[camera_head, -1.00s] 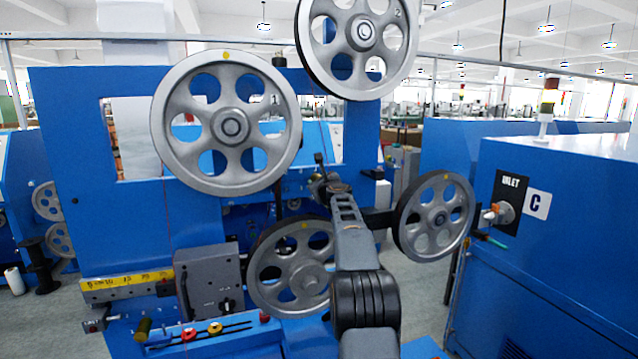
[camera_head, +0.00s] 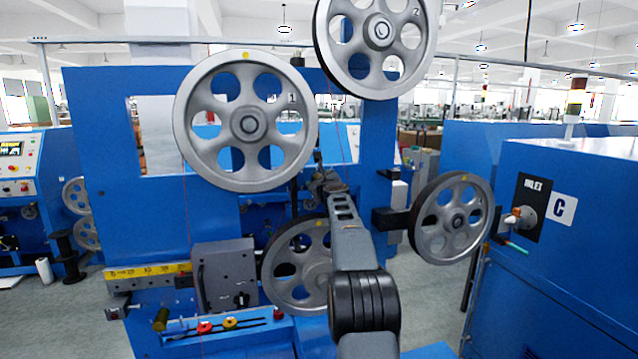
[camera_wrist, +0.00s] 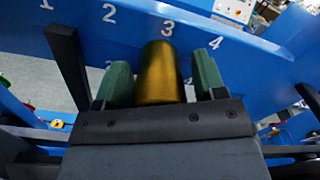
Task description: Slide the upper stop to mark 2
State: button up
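The upper stop appears to be the brass-coloured cylinder (camera_wrist: 161,75) in the wrist view. It stands in front of the blue plate (camera_wrist: 240,50), just below the printed 3. The printed 2 (camera_wrist: 109,13) is to its left. My gripper (camera_wrist: 163,85) has its two green pads on either side of the cylinder. Narrow gaps show between the pads and the cylinder, so it looks open around it. In the head view my gripper (camera_head: 325,183) is small, among the pulleys, and the stop cannot be made out there.
A large spoked pulley (camera_head: 247,122) is left of my arm, another (camera_head: 378,38) above and a third (camera_head: 452,220) to the right. A lower pulley (camera_head: 300,265) is partly behind my arm. A blue cabinet marked C (camera_head: 560,270) stands at the right.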

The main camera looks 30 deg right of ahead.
jog(key=shift+o, duration=0.4)
jog(key=shift+s+f, duration=0.1)
jog(key=shift+s+a+b, duration=0.1)
jog(key=shift+s+b, duration=0.1)
jog(key=shift+b, duration=0.25)
jog(key=b+v, duration=0.6)
jog(key=v, duration=0.7)
jog(key=shift+s, duration=0.1)
